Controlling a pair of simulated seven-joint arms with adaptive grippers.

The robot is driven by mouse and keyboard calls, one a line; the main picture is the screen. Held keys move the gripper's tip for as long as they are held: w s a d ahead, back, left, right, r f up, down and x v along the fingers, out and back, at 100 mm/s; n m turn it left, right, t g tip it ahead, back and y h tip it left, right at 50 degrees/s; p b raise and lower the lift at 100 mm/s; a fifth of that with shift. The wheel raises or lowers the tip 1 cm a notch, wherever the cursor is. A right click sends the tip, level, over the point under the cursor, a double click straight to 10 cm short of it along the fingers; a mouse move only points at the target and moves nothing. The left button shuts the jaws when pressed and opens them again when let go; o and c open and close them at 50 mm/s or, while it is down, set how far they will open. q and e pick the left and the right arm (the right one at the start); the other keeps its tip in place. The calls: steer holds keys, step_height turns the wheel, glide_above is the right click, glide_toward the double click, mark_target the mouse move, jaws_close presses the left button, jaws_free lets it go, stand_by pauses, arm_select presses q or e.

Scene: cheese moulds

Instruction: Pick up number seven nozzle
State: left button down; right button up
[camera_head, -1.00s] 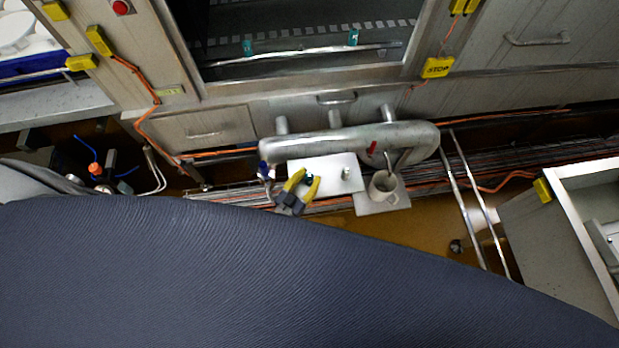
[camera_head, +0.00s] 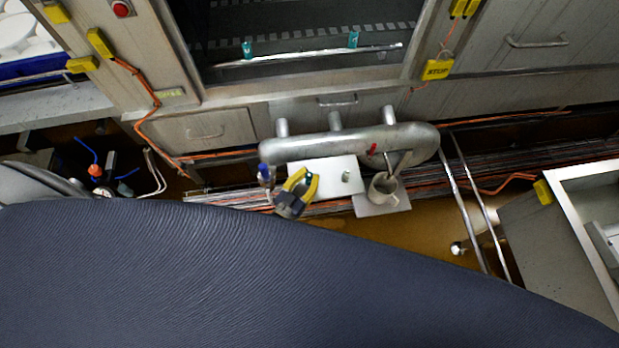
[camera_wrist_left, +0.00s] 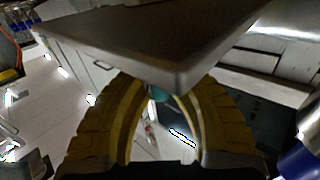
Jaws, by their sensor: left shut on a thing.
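In the head view, my left gripper (camera_head: 302,182) has yellow fingers and stands at the left front part of a small pale plate (camera_head: 325,188). It is shut on a small teal piece, which looks like a nozzle; I can read no number on it. In the left wrist view, the yellow fingers (camera_wrist_left: 160,98) curve around the teal piece (camera_wrist_left: 159,93), beside the plate's corner. A second small greenish piece (camera_head: 346,176) stands on the plate to the right. My right gripper is not in view.
A thick grey pipe (camera_head: 350,143) runs just behind the plate. A grey cup (camera_head: 382,188) stands on another small plate to the right. A blue-topped item (camera_head: 265,171) is close left of my gripper. A dark padded surface fills the foreground.

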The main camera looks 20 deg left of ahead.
arm_select(q)
step_height(320, 180, up, 17)
step_height(320, 180, up, 9)
steer(key=n+y, duration=0.1)
steer(key=y, duration=0.1)
glide_above(309, 175)
steer(key=a, duration=0.2)
steer(key=s+a+r+n+y, duration=0.1)
steer(key=a+r+n+y, duration=0.1)
steer(key=a+r, duration=0.3)
step_height(309, 175, up, 4)
steer(key=shift+r+t+y, duration=0.1)
steer(key=shift+t+y, duration=0.2)
steer(key=shift+y, duration=0.2)
